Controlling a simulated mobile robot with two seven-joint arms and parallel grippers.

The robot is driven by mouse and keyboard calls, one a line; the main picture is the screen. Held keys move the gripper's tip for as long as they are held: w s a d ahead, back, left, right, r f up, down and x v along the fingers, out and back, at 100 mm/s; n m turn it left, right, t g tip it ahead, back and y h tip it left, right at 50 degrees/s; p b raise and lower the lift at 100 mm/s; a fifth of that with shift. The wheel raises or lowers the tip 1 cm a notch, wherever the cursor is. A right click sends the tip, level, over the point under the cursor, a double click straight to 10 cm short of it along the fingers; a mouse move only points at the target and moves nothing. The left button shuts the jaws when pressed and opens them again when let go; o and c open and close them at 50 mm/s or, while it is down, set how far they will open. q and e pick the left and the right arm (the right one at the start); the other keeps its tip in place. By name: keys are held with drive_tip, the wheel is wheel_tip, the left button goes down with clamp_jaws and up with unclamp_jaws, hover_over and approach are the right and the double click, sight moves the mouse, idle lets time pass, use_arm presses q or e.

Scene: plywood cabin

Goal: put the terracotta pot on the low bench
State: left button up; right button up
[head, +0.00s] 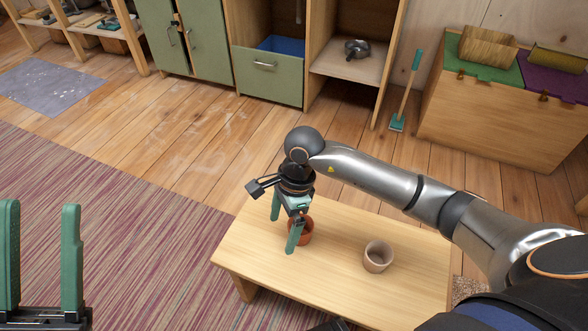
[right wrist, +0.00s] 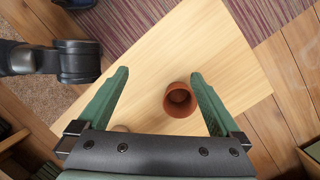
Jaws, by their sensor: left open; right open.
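The terracotta pot (head: 306,236) stands upright on the low bench (head: 345,225), toward its left part. In the right wrist view the pot (right wrist: 179,106) shows its open mouth, nearer the right-hand finger, with bare bench top (right wrist: 190,45) around it. My right gripper (head: 283,234) is open and points down at the pot. One finger hides part of the pot in the head view. Whether a finger touches it I cannot tell. My left gripper (head: 40,207) is open and empty at the lower left, its fingers pointing up, away from the bench.
A pinkish-beige cup (head: 378,259) stands on the bench right of the pot. A striped rug (head: 110,215) lies left of the bench. Green cabinets (head: 195,40), a shelf with a metal pot (head: 357,48) and a wooden chest (head: 500,125) line the back.

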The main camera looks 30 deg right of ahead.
drive_tip(key=s+a+r+m+g+y, duration=0.1)
drive_tip(key=s+a+r+g+y, duration=0.1)
drive_tip(key=s+a+r+y, duration=0.4)
drive_tip(key=s+a+r+m+g+y, duration=0.1)
drive_tip(key=s+a+y, duration=0.2)
drive_tip(key=s+a, duration=0.35)
drive_tip(key=s+a+r+m+y, duration=0.1)
drive_tip(key=a+r+m+y, duration=0.2)
drive_tip(key=r, duration=0.4)
drive_tip(key=s+a+r+m+y, duration=0.1)
drive_tip(key=r+m+y, duration=0.2)
drive_tip(key=r+y, duration=0.3)
drive_tip(key=w+d+r+m+t+h, duration=0.2)
drive_tip(key=d+r+m+t, duration=0.4)
drive_tip(key=m+t, duration=0.7)
drive_tip(key=w+d+r+m+t+h, duration=0.3)
drive_tip(key=d+r+m+t, duration=0.3)
drive_tip(key=m+t, duration=0.6)
drive_tip(key=shift+w+d+r+m+t, duration=0.35)
drive_tip(key=shift+d+m, duration=0.65)
drive_tip(key=shift+m, duration=3.2)
drive_tip(key=shift+c, duration=0.2)
